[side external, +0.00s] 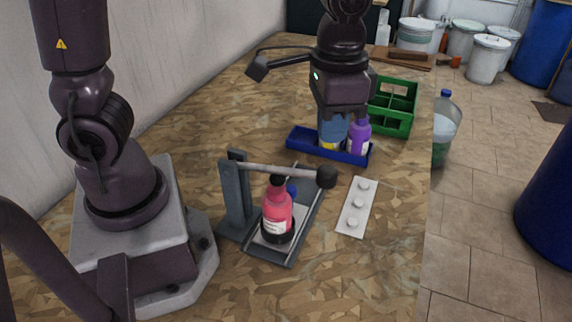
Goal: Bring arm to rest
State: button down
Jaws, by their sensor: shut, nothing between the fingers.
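My gripper (343,112) points down over the far part of the wooden worktop (390,275), right above a blue tray (305,144). Its fingers are hard to make out, and it holds nothing. In the tray stand a blue bottle (332,131) and a purple bottle (359,138), side by side just under my gripper. I cannot tell whether the gripper touches either bottle. A pink-red bottle (278,213) with a dark cap stands upright on a grey stand (236,200), below a lever with a dark knob (326,177).
A white plate with several round knobs (357,206) lies right of the stand. A green divided crate (392,122) stands behind the tray. A clear bottle with green liquid (444,130) is beyond the right edge. The front right worktop is clear. Blue drums (548,45) stand on the floor.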

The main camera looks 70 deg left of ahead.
jog(key=shift+r, duration=0.4)
jog(key=shift+s+a+f, duration=0.2)
jog(key=shift+s+f, duration=0.1)
jog(key=shift+s, duration=0.2)
jog(key=s+a+r+n+t, duration=0.3)
jog(key=s+a+r+t, duration=0.2)
jog(key=s+a+r, duration=0.3)
jog(key=shift+s+a+t, duration=0.3)
jog(key=shift+s, duration=0.5)
